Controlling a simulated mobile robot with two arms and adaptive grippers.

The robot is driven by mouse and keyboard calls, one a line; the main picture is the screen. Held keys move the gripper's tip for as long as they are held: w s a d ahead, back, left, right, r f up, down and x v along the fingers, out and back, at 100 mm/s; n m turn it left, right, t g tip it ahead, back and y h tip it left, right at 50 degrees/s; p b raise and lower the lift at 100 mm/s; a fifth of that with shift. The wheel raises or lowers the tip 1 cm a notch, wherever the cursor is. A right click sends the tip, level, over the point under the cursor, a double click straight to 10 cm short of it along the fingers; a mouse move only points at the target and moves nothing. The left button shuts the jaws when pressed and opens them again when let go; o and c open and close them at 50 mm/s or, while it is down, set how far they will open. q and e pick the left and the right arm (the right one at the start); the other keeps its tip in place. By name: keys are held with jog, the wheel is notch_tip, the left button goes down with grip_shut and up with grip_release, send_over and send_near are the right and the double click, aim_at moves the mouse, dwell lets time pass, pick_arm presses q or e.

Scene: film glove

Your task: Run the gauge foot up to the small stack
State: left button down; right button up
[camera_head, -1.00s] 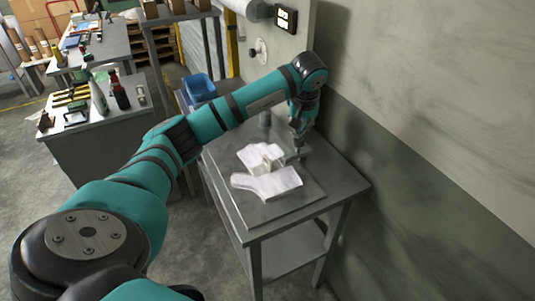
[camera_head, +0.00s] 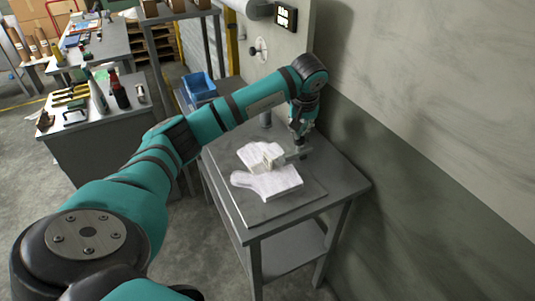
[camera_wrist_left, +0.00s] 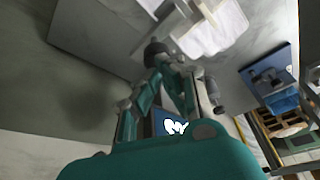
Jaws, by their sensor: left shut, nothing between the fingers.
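A grey metal bar, apparently the gauge foot (camera_head: 295,154), lies on the small table beside my left gripper (camera_head: 300,141). Its left end is at a small pale block, apparently the small stack (camera_head: 272,153); I cannot tell whether they touch. A white glove-like sheet (camera_head: 268,183) lies in front of it and another (camera_head: 253,157) lies behind. My left gripper points down at the bar's right part, shut and empty. In the left wrist view its fingers (camera_wrist_left: 158,53) meet near white pieces (camera_wrist_left: 207,25). The right gripper is not in view.
The small table (camera_head: 340,180) stands against the wall, with a grey plate (camera_head: 255,215) on it. A blue bin (camera_head: 198,88) and a cluttered workbench (camera_head: 90,130) are to the left. The plate's front is clear.

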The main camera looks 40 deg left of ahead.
aim_at(299, 141)
pick_arm(q)
jog(key=shift+f+b, duration=1.2)
jog(key=shift+f, duration=0.75)
jog(key=shift+f+b, duration=0.85)
jog(key=shift+f, duration=0.55)
jog(key=shift+s+f, duration=0.1)
dwell(0.9)
dwell(0.3)
notch_tip(299, 141, up, 2)
jog(key=shift+r+p, duration=0.1)
jog(key=shift+p, duration=0.65)
notch_tip(299, 141, up, 12)
jog(key=p, duration=0.8)
